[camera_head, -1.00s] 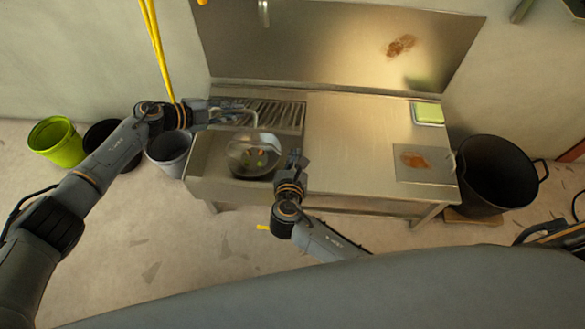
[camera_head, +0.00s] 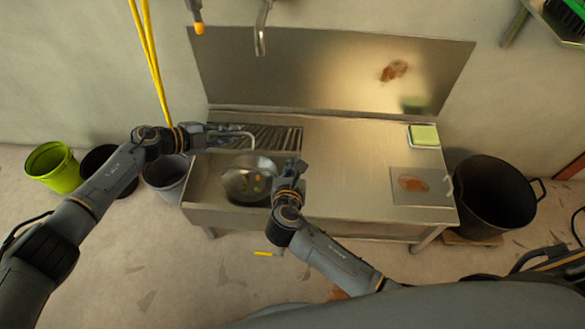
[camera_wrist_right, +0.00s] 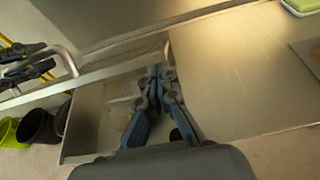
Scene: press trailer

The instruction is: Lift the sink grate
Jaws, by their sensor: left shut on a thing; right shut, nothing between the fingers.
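The slatted metal sink grate (camera_head: 280,139) is at the back of the sink (camera_head: 205,180), by the backsplash. Its curved bar handle (camera_head: 238,133) is at its left end. My left gripper (camera_head: 212,137) is shut on this handle. In the right wrist view, the left gripper (camera_wrist_right: 28,66) and the handle (camera_wrist_right: 66,56) show at left. The grate's edge (camera_wrist_right: 100,70) looks like a thin strip at the sink's back; its exact height is unclear. My right gripper (camera_head: 291,168) is shut and empty over the sink's right side; its fingers also show in the right wrist view (camera_wrist_right: 163,75).
A green sponge (camera_head: 424,135) and stained plate (camera_head: 420,188) lie on the right counter. A tap (camera_head: 260,35) hangs above. Buckets, including a black one (camera_head: 495,195), flank the unit.

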